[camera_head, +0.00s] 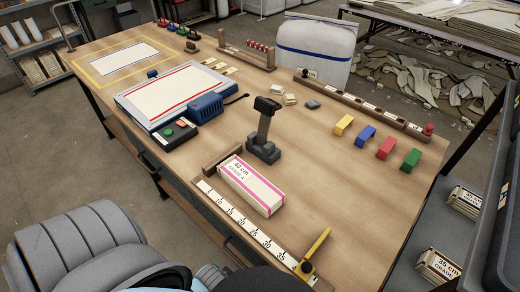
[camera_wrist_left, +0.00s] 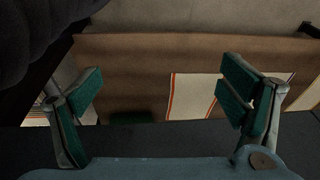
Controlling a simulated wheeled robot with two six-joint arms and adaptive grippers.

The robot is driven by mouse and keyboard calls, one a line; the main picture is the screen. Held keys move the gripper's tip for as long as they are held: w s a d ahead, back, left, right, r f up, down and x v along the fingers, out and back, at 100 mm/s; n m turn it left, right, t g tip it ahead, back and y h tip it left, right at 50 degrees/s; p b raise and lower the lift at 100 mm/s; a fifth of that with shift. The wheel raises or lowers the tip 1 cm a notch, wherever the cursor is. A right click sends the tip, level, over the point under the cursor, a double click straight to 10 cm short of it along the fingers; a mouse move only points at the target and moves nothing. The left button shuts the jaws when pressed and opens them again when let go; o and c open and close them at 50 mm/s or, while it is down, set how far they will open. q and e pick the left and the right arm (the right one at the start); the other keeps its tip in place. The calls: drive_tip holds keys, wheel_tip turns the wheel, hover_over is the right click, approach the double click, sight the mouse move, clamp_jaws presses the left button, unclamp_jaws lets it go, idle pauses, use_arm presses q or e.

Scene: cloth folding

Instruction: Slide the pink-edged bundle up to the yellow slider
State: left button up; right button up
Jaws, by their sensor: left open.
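The pink-edged bundle (camera_head: 246,189), a white block with pink stripes labelled 40 cm, lies on the table in the head view. Its far end is close to a wooden stop (camera_head: 220,161); I cannot tell if they touch. It lies alongside a numbered ruler strip (camera_head: 235,219). The yellow slider (camera_head: 316,249) stands at the strip's near right end, with a gap between it and the bundle. My left gripper (camera_wrist_left: 165,95) is open and empty in the left wrist view, its green-padded fingers wide apart. My right gripper is not in view.
A dark scanner-like stand (camera_head: 264,138) rises just behind the bundle. A blue-edged board (camera_head: 174,94) and a button box (camera_head: 171,131) lie further left. Coloured brackets (camera_head: 365,136) stand at the right. The tabletop (camera_head: 345,190) right of the bundle is clear.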

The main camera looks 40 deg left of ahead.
use_arm(q)
drive_tip(key=w+r+n+p, duration=0.1)
drive_tip(key=w+r+p, duration=0.15)
drive_tip(key=r, duration=0.75)
drive_tip(key=w+r+p, duration=0.2)
drive_tip(key=w+r, duration=0.1)
drive_tip(key=r, duration=0.8)
drive_tip(key=w+a+r+n+g+y, duration=0.1)
drive_tip(key=w+a+r+n, duration=0.1)
drive_tip(key=w+r+n, duration=0.5)
drive_tip(key=w+a+r+n+y+p, duration=0.1)
drive_tip(key=w+a+r+n+y, duration=0.1)
drive_tip(key=w+r+n, duration=0.5)
drive_tip(key=w+n, duration=0.2)
drive_tip(key=w, duration=0.2)
drive_tip(key=shift+a+g+y, duration=0.3)
drive_tip(key=shift+a+g, duration=0.1)
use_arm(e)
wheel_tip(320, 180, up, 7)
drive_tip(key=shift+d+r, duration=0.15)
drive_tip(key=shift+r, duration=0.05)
use_arm(q)
drive_tip(key=shift+w, duration=0.1)
